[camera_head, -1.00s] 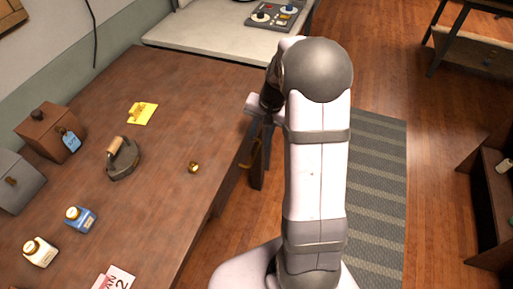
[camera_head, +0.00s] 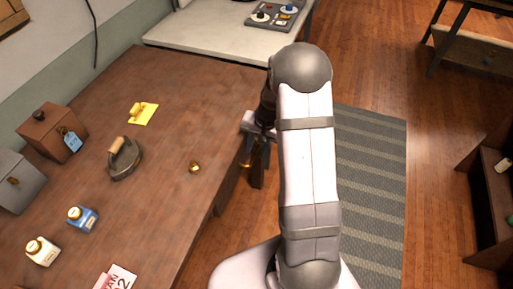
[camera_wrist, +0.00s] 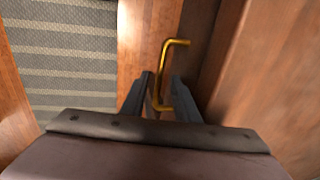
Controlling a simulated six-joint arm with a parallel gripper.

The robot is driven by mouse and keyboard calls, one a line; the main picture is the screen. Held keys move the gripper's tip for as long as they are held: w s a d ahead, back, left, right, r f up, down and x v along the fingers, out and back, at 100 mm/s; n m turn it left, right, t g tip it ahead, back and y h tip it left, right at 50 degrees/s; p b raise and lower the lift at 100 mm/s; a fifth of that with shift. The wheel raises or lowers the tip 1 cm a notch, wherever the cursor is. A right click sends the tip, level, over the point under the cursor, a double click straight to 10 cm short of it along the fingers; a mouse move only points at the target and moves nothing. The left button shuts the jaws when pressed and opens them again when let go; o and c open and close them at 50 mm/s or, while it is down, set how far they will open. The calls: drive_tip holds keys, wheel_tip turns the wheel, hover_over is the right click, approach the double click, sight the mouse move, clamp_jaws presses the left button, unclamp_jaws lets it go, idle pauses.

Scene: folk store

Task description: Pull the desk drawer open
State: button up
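The wooden desk (camera_head: 150,190) fills the left of the head view. Its drawer front (camera_wrist: 197,50) shows as a dark brown upright panel in the wrist view, beside the desk top. A bent brass handle (camera_wrist: 163,65) stands out from it. My gripper (camera_wrist: 163,77) is open, with one finger on each side of the lower part of the handle and gaps visible. In the head view, my gripper (camera_head: 257,137) is beside the desk's right edge, partly hidden by my arm. Most of the drawer front is hidden there.
On the desk are an iron (camera_head: 124,160), a brass knob-like piece (camera_head: 194,167), ink bottles (camera_head: 82,219), a wooden box (camera_head: 50,133) and a yellow pad (camera_head: 149,115). A striped rug (camera_head: 372,190) lies on the open floor to the right.

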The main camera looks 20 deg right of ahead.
clamp_jaws()
drive_tip(key=s+d+b, duration=0.2)
drive_tip(key=s+d, duration=1.6)
drive_tip(key=shift+s+d, duration=0.4)
unclamp_jaws()
drive_tip(key=shift+r, duration=0.1)
wheel_tip(320, 180, up, 7)
drive_tip(key=shift+s+d+b, duration=0.4)
drive_tip(key=shift+s+d, duration=0.05)
